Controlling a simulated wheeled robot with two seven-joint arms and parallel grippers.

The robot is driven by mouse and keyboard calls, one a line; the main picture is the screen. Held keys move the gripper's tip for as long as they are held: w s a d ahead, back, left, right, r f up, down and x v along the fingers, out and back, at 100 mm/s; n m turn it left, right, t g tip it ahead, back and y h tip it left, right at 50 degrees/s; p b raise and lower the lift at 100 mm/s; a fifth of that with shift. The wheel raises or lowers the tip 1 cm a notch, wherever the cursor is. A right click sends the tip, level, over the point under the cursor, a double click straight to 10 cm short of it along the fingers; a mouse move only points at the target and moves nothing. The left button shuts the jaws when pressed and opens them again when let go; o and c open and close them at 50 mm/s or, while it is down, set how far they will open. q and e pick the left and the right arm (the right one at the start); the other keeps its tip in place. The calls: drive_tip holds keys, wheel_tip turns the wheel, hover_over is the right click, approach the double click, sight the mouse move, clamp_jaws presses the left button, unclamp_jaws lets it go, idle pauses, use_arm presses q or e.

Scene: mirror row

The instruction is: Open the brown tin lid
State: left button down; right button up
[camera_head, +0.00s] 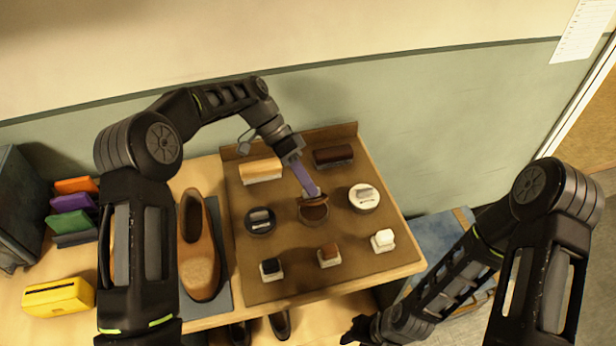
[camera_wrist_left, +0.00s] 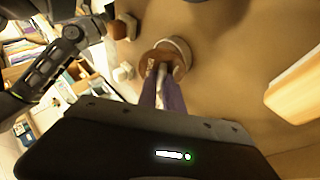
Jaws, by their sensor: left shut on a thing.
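The brown tin (camera_head: 315,217) stands in the middle of the brown mat, between the black tin (camera_head: 261,221) and the white tin (camera_head: 364,197). My left gripper (camera_head: 312,194) reaches down from behind and is shut on the brown lid (camera_head: 311,202) at the tin's back edge. In the left wrist view the purple fingers (camera_wrist_left: 164,80) meet at the brown lid, over the pale-rimmed tin (camera_wrist_left: 178,47). The lid looks tilted against the tin; its gap is hard to see. My right gripper (camera_head: 358,331) is low at the front, off the mat, its jaws unclear.
Black, brown and white daubers (camera_head: 329,255) stand along the mat's front. A light brush (camera_head: 261,170) and a dark brush (camera_head: 333,156) lie at the back. A brown shoe (camera_head: 199,250) is left of the mat. A wall runs behind the table.

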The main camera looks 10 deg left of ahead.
use_arm(q)
drive_tip(key=c, duration=1.5)
unclamp_jaws()
